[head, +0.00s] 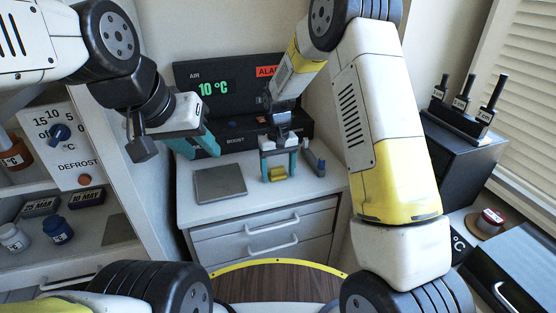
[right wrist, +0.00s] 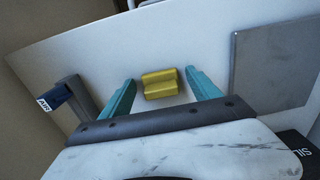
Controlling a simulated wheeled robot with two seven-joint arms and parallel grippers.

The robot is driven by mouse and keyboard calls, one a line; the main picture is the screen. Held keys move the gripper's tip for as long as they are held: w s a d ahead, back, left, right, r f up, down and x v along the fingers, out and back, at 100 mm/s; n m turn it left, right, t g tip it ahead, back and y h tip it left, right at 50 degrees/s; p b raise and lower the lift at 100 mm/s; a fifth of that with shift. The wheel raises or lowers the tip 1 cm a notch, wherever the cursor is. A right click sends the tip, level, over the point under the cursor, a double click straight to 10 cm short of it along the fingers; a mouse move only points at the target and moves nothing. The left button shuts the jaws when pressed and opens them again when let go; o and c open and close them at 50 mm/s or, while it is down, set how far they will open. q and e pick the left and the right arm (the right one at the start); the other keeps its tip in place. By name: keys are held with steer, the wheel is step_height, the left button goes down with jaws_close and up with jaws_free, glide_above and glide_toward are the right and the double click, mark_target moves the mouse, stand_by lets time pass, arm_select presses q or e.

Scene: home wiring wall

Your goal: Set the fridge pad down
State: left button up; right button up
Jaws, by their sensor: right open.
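A small yellow stepped block (head: 277,174) rests on the white counter top, and it also shows in the right wrist view (right wrist: 160,85). My right gripper (head: 278,171) is open above the counter, its teal fingers on either side of the block with gaps. A flat grey square pad (head: 220,184) lies on the counter to the left, also at the right of the right wrist view (right wrist: 275,65). Another grey square (head: 118,229) is on the fridge shelf. I cannot tell which is the fridge pad. My left gripper (head: 205,144) hangs above the counter's left back; its jaw gap is unclear.
A black panel (head: 220,75) reading 10 °C with a red alarm label stands behind the counter. A lever (head: 315,159) is right of my right gripper. The open fridge at left holds a defrost dial (head: 59,133) and jars (head: 57,229). Drawers (head: 265,225) are below.

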mark_target(278, 175)
step_height(278, 175, up, 12)
steer(key=s+d+r+m+t+y, duration=0.1)
steer(key=s+d+r+t+y, duration=0.15)
steer(key=s+d+r, duration=0.8)
steer(key=s+d+r+m+t, duration=0.1)
steer(key=s+t, duration=0.1)
steer(key=s, duration=0.6)
steer(key=s+d+r+m+t, duration=0.1)
steer(key=s+d+r, duration=0.1)
steer(key=s, duration=0.5)
steer(key=shift+s+d+t, duration=0.25)
steer(key=shift+s+t, duration=0.1)
steer(key=shift+r, duration=0.15)
